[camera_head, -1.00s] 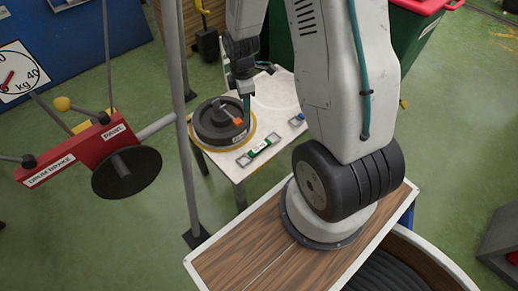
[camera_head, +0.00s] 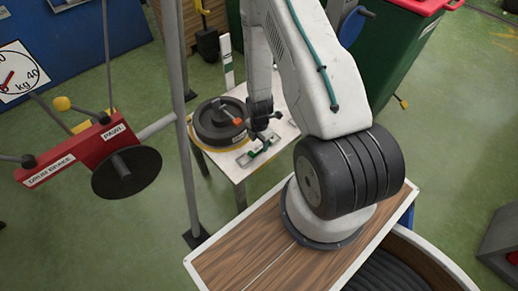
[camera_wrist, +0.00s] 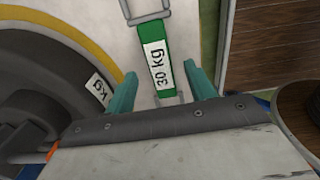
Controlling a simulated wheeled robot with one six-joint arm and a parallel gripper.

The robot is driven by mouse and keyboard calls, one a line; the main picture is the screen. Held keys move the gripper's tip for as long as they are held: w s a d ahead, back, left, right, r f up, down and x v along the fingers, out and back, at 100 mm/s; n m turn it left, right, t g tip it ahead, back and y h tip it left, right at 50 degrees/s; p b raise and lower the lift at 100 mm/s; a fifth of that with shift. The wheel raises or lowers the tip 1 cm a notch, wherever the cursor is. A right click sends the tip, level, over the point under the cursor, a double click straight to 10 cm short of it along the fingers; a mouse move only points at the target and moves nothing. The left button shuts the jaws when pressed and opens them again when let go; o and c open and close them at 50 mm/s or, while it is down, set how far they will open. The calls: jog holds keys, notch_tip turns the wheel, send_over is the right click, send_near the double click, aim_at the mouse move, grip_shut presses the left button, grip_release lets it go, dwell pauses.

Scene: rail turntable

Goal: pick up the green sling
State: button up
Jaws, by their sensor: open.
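The green sling (camera_head: 256,154) lies on the small white table (camera_head: 240,172), near its front edge. In the wrist view the green sling (camera_wrist: 155,58) is a green band with a white "30 kg" label and a metal end fitting at the top. My gripper (camera_head: 264,140) is over the sling, and its wrist and jaws hide part of it in the head view. In the wrist view my gripper (camera_wrist: 162,86) is open, with one teal finger on each side of the sling's near end. I cannot tell the exact height of the fingers above it.
A dark round weight (camera_head: 217,122) sits on a yellow ring left of the sling, close to the left finger. A green bin (camera_head: 385,50) stands behind right.

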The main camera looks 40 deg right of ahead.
jog(key=shift+f, duration=1.3)
grip_shut()
jog(key=shift+r, duration=0.1)
jog(key=shift+r, duration=0.55)
notch_tip(320, 180, up, 2)
jog(key=shift+r, duration=0.1)
jog(key=s+r, duration=0.1)
jog(key=s, duration=1.5)
jog(key=shift+a+r, duration=0.25)
